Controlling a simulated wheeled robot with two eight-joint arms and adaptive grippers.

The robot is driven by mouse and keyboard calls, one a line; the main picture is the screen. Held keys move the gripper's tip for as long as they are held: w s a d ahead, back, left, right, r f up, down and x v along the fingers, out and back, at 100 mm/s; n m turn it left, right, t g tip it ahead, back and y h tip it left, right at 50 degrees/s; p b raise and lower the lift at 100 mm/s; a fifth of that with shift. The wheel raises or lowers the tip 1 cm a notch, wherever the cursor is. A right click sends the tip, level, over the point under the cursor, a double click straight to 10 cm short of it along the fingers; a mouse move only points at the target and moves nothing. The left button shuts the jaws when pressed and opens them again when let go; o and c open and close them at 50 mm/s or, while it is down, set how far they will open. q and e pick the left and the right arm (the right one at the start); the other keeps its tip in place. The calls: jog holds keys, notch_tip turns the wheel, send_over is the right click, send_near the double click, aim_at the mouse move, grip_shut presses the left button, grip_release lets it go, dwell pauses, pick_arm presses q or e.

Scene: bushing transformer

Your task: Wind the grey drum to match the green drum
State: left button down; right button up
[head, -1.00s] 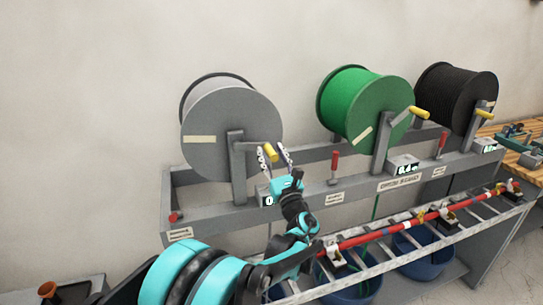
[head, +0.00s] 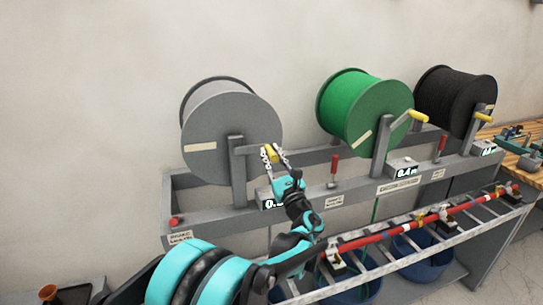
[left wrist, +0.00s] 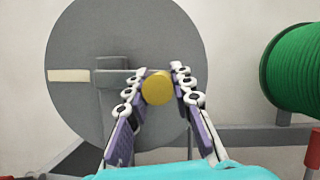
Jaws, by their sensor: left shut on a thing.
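The grey drum (head: 222,115) stands at the left of the rack, a pale strip on its face. Its crank has a yellow handle (head: 271,155). My left gripper (head: 274,157) is shut on this handle; the left wrist view shows the fingers on both sides of its round yellow end (left wrist: 157,88). The grey drum's counter (head: 270,204) is partly hidden by my arm; a leading 0 shows. The green drum (head: 350,105) stands to the right, with its own yellow-handled crank (head: 418,115). Its counter (head: 406,171) reads about 0.4. My right gripper is out of view.
A black drum (head: 455,100) stands at the far right. A red lever (head: 334,165) rises between the grey and green drums. A red button (head: 174,221) is at the rack's left end. A red rod (head: 380,235) lies across the lower rails, above blue tubs (head: 420,262).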

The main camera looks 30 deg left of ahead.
pick_arm(q)
notch_tip(320, 180, up, 3)
jog(key=n+g+p, duration=0.1)
jog(key=n, duration=0.1)
jog(key=n+g+p, duration=0.1)
jog(key=n, duration=0.1)
jog(key=shift+r+n+y+p, duration=0.1)
jog(key=shift+n+y+p, duration=0.2)
jog(key=shift+y, duration=0.1)
jog(key=n, duration=0.1)
jog(key=r+n+g+p, duration=0.1)
jog(key=n+p, duration=0.1)
jog(key=shift+s+a+r+n+g, duration=0.3)
jog(key=shift+s+a+r+g, duration=0.05)
jog(key=shift+s+r+g, duration=0.05)
jog(key=shift+s+a+r, duration=0.15)
jog(key=shift+r, duration=0.15)
jog(key=shift+s+p, duration=0.1)
jog(key=shift+p, duration=0.2)
jog(key=c, duration=1.3)
grip_release()
